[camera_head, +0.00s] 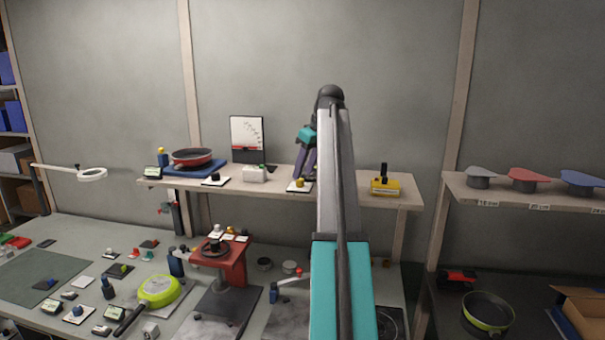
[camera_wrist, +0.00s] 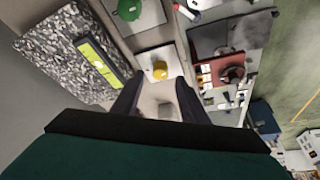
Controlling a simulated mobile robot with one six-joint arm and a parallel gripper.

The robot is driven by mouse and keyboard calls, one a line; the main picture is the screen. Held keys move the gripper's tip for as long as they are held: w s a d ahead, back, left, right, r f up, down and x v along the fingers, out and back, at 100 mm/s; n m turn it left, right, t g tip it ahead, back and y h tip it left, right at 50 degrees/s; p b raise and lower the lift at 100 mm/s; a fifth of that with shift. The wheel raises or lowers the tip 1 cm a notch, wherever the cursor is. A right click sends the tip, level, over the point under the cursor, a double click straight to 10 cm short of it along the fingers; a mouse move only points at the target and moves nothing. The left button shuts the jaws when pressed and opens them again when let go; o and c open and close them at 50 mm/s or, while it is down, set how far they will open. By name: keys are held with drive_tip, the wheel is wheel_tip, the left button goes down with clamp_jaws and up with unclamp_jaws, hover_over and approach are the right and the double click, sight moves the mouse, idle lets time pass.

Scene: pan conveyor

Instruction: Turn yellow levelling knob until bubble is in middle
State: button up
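The yellow levelling knob (camera_head: 299,183) sits on a small white plate on the shelf in the head view. In the wrist view the yellow knob (camera_wrist: 159,70) lies just beyond and between my fingertips, on its white plate (camera_wrist: 151,60). My gripper (camera_wrist: 162,78) is open, its two dark fingers apart and holding nothing. In the head view my gripper (camera_head: 305,165) points down close above the knob. A level with a yellow-green vial (camera_wrist: 98,64) lies left of the knob on a speckled stone slab (camera_wrist: 62,50).
A green knob (camera_wrist: 129,9) on another white plate is near the yellow one. The bench below is crowded.

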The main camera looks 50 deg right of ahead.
sight(302, 180)
drive_tip(key=shift+p+x, duration=0.3)
drive_tip(key=shift+x, duration=1.2)
clamp_jaws()
